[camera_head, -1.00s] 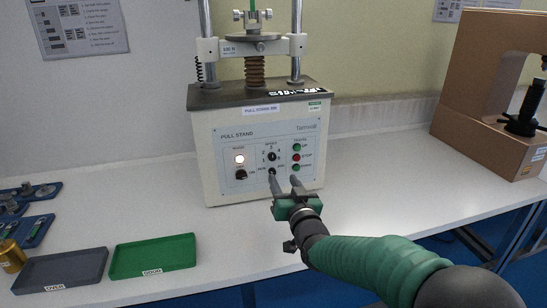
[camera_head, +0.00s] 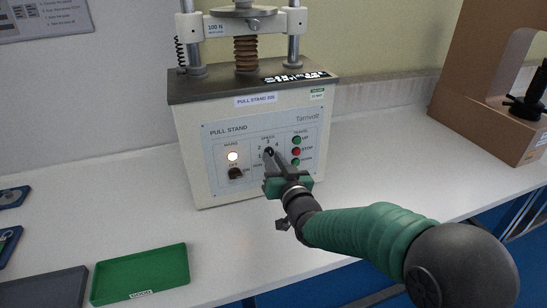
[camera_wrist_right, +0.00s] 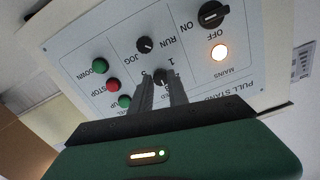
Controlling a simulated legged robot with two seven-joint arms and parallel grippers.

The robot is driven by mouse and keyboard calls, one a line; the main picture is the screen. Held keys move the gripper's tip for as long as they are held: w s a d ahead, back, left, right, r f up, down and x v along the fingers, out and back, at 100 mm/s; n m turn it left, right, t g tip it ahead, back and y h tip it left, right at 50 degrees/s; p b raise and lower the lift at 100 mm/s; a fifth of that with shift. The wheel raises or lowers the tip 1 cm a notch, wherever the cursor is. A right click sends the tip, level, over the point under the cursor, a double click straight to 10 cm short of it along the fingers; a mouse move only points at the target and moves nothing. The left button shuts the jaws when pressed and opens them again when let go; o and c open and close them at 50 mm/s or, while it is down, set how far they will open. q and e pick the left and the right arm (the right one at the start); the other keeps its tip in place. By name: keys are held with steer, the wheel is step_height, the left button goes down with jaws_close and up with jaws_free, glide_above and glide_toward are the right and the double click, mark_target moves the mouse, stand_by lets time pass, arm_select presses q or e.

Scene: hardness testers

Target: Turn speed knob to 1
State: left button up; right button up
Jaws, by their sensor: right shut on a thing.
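The pull stand (camera_head: 188,140) stands on the white bench with its control panel facing me. In the right wrist view the knob (camera_wrist_right: 160,75) shows between the fingertips, near the printed 1. My right gripper (camera_head: 270,156) is shut on the speed knob; it also shows in the wrist view (camera_wrist_right: 162,82). The fingers partly hide the knob, so I cannot tell its pointer setting. My left gripper is not in view.
The mains switch (camera_wrist_right: 210,14) and lit mains lamp (camera_wrist_right: 219,52) are beside the speed knob. The run/jog knob (camera_wrist_right: 144,45) is close to the fingers. Green and red buttons (camera_head: 296,151) line the panel's right. A green tray (camera_head: 140,274) lies front left.

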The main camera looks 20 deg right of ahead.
steer(key=shift+r, duration=0.65)
jaws_close()
steer(key=shift+f, duration=0.25)
steer(key=shift+c, duration=0.9)
jaws_free()
